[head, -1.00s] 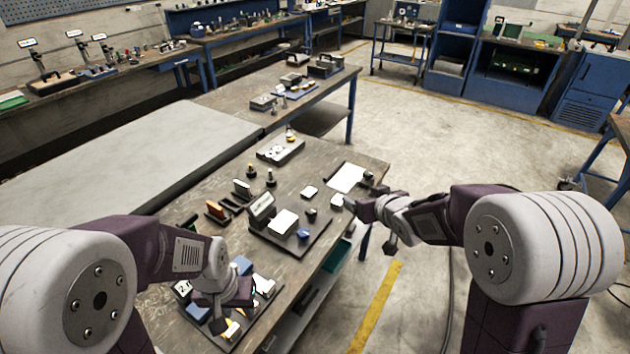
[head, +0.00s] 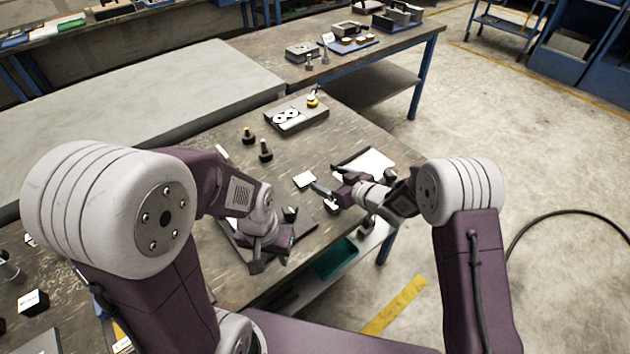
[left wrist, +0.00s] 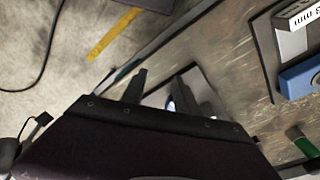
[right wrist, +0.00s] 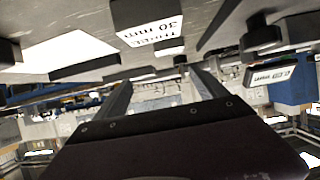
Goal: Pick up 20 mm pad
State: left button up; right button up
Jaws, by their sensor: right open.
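No label reading 20 mm is legible, so I cannot tell which piece is the 20 mm pad. A dark block labelled 30 mm (right wrist: 150,25) shows at the top of the right wrist view. In the head view, a small white-topped piece (head: 304,180) lies on the table left of my right gripper (head: 332,192). My right gripper is open, low over the table's right side; its fingers (right wrist: 160,90) are apart. My left gripper (head: 268,258) is over the front edge of the dark tray (head: 240,244), partly hiding it. Its fingers (left wrist: 160,82) are apart and nothing is clearly held.
A white sheet on a dark board (head: 368,162) lies just beyond my right gripper. Two dark upright knobs (head: 265,150) and a grey plate with white discs (head: 297,117) stand farther back. A white-topped dark block (head: 33,302) is at lower left. The floor to the right is open.

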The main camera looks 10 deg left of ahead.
aim_at(304, 179)
jog(key=shift+s+a+f+b, duration=0.35)
jog(key=shift+s+a+f, duration=0.65)
jog(key=shift+s, duration=0.15)
jog(key=shift+w+a+f, duration=0.4)
jog(key=shift+w+a, duration=0.05)
jog(key=shift+w, duration=0.2)
jog(key=shift+w+a+f, duration=0.4)
jog(key=shift+w+a, duration=0.05)
jog(key=shift+w, duration=0.15)
jog(key=shift+w+a+f, duration=0.1)
jog(key=shift+a, duration=0.25)
jog(key=x, duration=0.5)
jog(key=shift+w, duration=0.1)
grip_shut()
